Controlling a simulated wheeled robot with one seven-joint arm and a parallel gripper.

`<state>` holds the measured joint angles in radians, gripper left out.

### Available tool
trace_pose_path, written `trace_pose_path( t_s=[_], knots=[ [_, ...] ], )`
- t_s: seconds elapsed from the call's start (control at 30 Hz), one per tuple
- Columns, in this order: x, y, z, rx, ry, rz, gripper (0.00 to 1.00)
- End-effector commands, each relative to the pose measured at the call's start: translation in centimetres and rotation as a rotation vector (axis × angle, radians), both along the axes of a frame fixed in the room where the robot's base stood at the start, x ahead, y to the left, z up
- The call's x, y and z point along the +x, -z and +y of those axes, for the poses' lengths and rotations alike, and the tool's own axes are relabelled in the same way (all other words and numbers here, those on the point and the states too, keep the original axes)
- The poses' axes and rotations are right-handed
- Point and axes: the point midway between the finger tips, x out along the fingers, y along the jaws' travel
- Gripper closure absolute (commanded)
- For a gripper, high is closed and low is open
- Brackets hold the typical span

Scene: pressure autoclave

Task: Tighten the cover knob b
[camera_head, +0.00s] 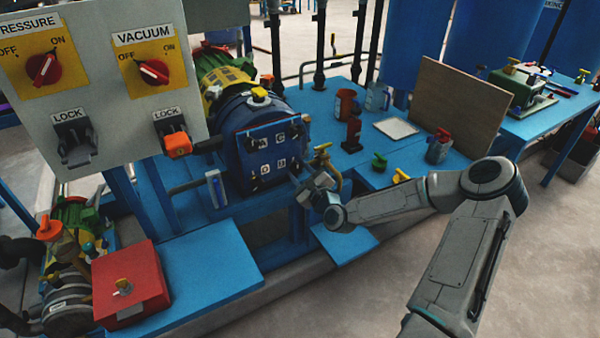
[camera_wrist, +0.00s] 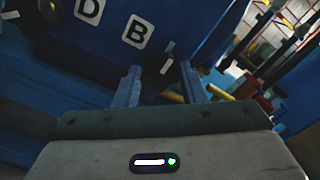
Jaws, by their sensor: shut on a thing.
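The blue autoclave cover (camera_head: 262,150) closes the front of the blue vessel and carries white labels A, C, D and B. In the wrist view the B label (camera_wrist: 138,32) is just beyond my fingers, with the D label (camera_wrist: 89,10) to its left. My gripper (camera_head: 300,181) reaches the cover's lower right corner from the right. In the wrist view my gripper (camera_wrist: 160,73) has its two fingers on either side of the small dark cover knob b (camera_wrist: 167,66), shut on it. The knob is mostly hidden in the head view.
A grey control panel (camera_head: 95,110) with pressure and vacuum switches hangs at the left front. A brass-coloured valve (camera_head: 322,155) stands close right of the cover. A red box (camera_head: 130,285) sits on the lower blue platform. Cups and bottles stand on the bench behind.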

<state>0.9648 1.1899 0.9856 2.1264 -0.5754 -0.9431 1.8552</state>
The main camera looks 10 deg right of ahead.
Motion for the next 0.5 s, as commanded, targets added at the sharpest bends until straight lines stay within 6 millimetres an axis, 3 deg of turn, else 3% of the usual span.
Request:
trace_pose_path(
  t_s=[0.13, 0.17, 0.23, 0.5],
  knots=[
    [-0.03, 0.09, -0.05, -0.001, 0.001, 0.002, 0.85],
    [-0.03, 0.09, -0.05, -0.001, 0.001, 0.002, 0.6],
    [-0.03, 0.09, -0.05, -0.001, 0.001, 0.002, 0.41],
    [-0.04, 0.04, -0.04, -0.001, 0.001, 0.0, 0.41]
  ],
)
